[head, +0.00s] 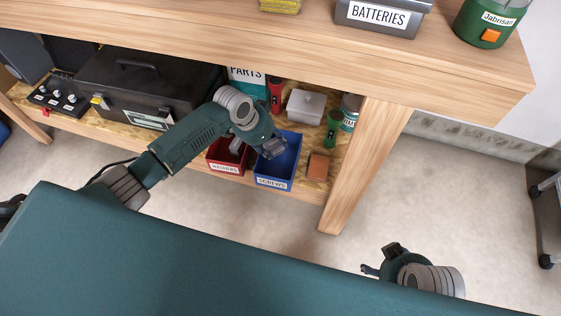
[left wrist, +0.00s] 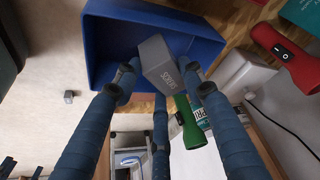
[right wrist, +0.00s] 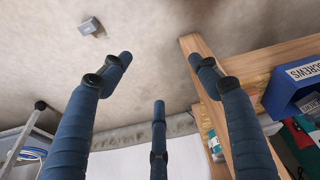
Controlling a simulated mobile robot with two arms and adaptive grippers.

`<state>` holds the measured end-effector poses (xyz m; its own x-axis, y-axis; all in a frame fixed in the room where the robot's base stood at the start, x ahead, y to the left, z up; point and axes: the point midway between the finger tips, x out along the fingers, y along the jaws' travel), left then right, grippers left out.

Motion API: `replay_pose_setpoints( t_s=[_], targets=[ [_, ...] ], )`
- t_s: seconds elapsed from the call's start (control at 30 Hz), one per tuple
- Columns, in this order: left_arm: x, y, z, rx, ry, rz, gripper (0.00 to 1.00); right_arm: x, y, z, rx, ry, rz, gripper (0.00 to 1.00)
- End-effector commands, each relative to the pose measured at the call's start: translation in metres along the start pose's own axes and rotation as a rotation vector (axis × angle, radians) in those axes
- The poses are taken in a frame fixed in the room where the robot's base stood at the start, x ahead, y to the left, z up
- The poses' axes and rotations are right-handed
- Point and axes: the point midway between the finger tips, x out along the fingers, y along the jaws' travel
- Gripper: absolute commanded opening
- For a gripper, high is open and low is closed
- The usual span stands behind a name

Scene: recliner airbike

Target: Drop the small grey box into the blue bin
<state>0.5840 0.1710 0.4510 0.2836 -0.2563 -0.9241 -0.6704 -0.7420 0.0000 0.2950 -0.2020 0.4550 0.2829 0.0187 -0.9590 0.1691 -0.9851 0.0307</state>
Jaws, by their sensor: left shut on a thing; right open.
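The small grey box (left wrist: 158,58) with lettering on its side is held between the fingers of my left gripper (left wrist: 160,82), which is shut on it. In the left wrist view it shows in front of the open blue bin (left wrist: 103,55). In the head view my left gripper (head: 272,147) is over the blue bin (head: 274,183), labelled SCREWS, on the low shelf. The gripper largely hides the box there. My right gripper (head: 378,260) is open and empty, away from the shelf; its spread fingers (right wrist: 158,75) show in the right wrist view.
A red bin (head: 225,168) stands left of the blue bin. A brown block (head: 318,166), green flashlight (head: 333,128) and light grey box (head: 305,106) are close to its right. The table top and leg (head: 362,160) bound the shelf. A small grey object (right wrist: 90,26) lies on the floor.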

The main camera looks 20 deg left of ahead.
Motion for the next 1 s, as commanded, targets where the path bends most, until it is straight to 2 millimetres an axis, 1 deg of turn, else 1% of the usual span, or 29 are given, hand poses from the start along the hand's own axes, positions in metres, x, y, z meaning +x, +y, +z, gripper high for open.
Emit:
replay_pose_setpoints(
  t_s=[0.1,0.27,0.6,0.63,0.7,0.73,1.0],
  targets=[
    [0.004,0.0,0.001,0.0,0.001,-0.001,0.11,-0.012,0.001,-0.002,0.001,0.009,0.002,0.62],
    [0.005,0.0,0.002,0.0,0.001,-0.001,0.11,-0.023,0.001,-0.002,0.001,0.013,0.002,0.62],
    [0.005,0.0,0.002,0.0,0.001,-0.001,0.11,-0.026,0.001,-0.002,0.002,0.012,0.003,0.62],
    [0.005,0.0,0.002,0.0,0.001,-0.001,0.44,-0.026,0.001,-0.002,0.002,0.012,0.003,0.62],
    [0.005,0.0,0.002,0.0,0.001,-0.001,0.58,-0.026,0.001,-0.002,0.002,0.012,0.003,0.62],
    [0.005,0.0,0.002,0.0,0.001,-0.001,0.62,-0.026,0.001,-0.002,0.002,0.012,0.003,0.62],
    [0.006,0.0,0.003,0.0,0.0,0.0,0.62,-0.026,0.001,-0.002,0.001,0.013,0.002,0.62]
  ],
)
